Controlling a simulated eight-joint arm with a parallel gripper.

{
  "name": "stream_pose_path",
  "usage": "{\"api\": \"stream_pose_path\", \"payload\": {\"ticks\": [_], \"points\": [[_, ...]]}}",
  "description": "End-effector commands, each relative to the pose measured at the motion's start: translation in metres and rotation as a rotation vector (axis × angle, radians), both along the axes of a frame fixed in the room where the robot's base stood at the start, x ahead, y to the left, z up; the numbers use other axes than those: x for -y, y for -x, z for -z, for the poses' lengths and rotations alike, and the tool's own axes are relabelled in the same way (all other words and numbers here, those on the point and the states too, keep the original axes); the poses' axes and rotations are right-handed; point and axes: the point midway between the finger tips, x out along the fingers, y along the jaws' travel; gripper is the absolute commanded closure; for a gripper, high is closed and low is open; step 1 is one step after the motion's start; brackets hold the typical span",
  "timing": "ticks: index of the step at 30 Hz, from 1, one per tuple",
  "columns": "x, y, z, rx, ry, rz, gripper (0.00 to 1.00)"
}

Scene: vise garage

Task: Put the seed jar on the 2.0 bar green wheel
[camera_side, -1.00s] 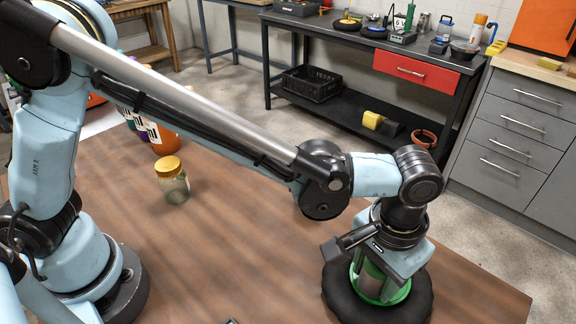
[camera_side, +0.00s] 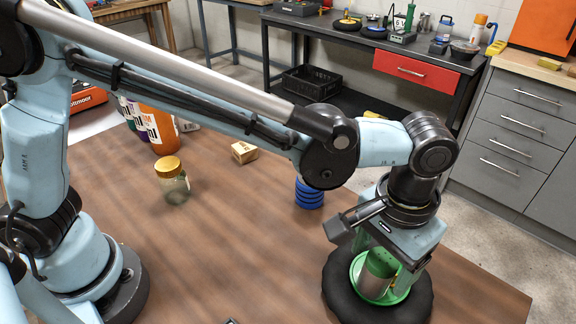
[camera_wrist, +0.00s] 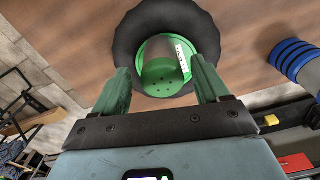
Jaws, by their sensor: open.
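A black tyre with a green rim (camera_side: 340,300) lies flat at the table's front right; it also shows in the wrist view (camera_wrist: 126,38). A greyish jar (camera_side: 375,286) stands inside the rim. In the wrist view, gaps show between the fingertips (camera_wrist: 160,68) and the jar.
A gold-lidded jar (camera_side: 172,182), a small wooden block (camera_side: 244,152) and a blue ribbed object (camera_side: 309,194) stand on the brown table. Several bottles (camera_side: 157,130) are at the back left. The table's front middle is mostly clear.

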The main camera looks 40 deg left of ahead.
Motion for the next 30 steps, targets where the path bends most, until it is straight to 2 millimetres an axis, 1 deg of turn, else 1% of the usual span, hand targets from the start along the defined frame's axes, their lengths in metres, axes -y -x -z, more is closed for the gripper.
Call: {"api": "stream_pose_path", "payload": {"ticks": [1, 3, 9, 13, 17, 20, 23, 26, 27, 29, 30], "points": [[0.000, 0.000, -0.011, 0.000, 0.000, 0.000, 0.26], [0.000, 0.000, -0.025, 0.000, 0.000, 0.000, 0.26], [0.000, 0.000, -0.059, 0.000, 0.000, 0.000, 0.26], [0.000, 0.000, -0.073, 0.000, 0.000, 0.000, 0.26], [0.000, 0.000, -0.081, 0.000, 0.000, 0.000, 0.26], [-0.009, -0.003, -0.085, 0.009, 0.009, -0.007, 0.26], [-0.034, -0.012, -0.090, 0.039, 0.035, -0.025, 0.26], [-0.074, -0.021, -0.095, 0.093, 0.072, -0.050, 0.26], [-0.092, -0.024, -0.096, 0.120, 0.087, -0.061, 0.26], [-0.119, -0.026, -0.097, 0.163, 0.106, -0.076, 0.26], [-0.137, -0.027, -0.097, 0.193, 0.116, -0.086, 0.26]]}}
